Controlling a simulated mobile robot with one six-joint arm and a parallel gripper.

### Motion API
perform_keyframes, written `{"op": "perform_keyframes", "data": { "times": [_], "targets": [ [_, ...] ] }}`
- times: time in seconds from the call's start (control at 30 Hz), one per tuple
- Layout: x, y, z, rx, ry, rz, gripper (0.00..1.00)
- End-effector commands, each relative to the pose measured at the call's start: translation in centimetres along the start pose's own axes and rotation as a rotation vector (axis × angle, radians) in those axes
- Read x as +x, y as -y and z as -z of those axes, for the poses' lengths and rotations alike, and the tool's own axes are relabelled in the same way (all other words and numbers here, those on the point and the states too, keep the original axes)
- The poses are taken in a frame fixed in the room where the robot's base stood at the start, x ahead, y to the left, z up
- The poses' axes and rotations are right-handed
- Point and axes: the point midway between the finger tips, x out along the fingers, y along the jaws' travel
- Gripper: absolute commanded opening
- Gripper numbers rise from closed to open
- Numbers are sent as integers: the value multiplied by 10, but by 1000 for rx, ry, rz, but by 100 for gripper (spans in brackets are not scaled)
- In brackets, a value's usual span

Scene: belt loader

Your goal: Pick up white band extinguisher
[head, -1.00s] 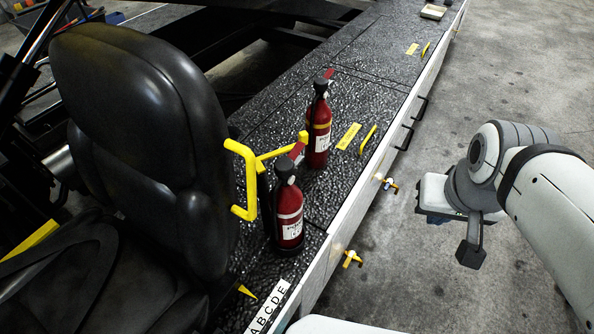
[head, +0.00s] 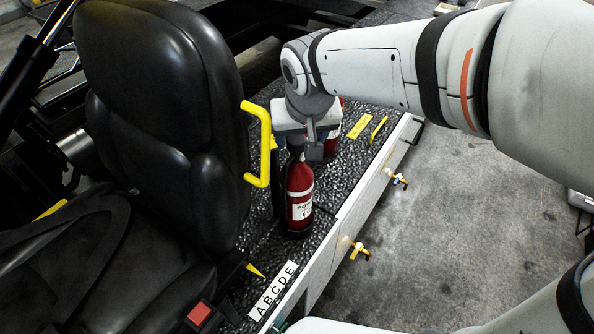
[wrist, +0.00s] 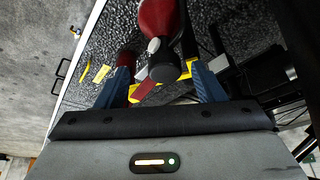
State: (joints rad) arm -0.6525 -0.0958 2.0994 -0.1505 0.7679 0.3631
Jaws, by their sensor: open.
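The white band extinguisher (head: 299,190) is a red cylinder with a pale band and label, standing upright on the dark textured deck beside the seat. A second red extinguisher (head: 331,148) stands behind it, mostly hidden by my arm. In the wrist view the near extinguisher's red body (wrist: 158,18) and black top show between my blue fingers. Part of the other red extinguisher (wrist: 127,57) shows by the left finger. My gripper (wrist: 163,84) is open and empty, at the near extinguisher's top; I cannot tell whether it touches.
A black seat (head: 160,110) and a yellow handle (head: 262,145) stand close on the left. A yellow grab bar (head: 378,129) and yellow plate (head: 360,126) lie farther along the deck. An ABCDE label (head: 273,291) is at the near edge.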

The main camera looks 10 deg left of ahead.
Motion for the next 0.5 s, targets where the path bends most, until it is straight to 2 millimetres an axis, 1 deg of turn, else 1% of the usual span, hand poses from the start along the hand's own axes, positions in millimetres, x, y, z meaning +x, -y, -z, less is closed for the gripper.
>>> {"op": "perform_keyframes", "data": {
  "times": [0.03,0.13,0.37,0.5],
  "targets": [
    [3,7,1,-10,-1,4,62],
    [7,12,2,-16,-3,7,62],
    [31,11,3,-16,0,7,62],
    [49,6,4,-15,1,7,62]
  ]
}}
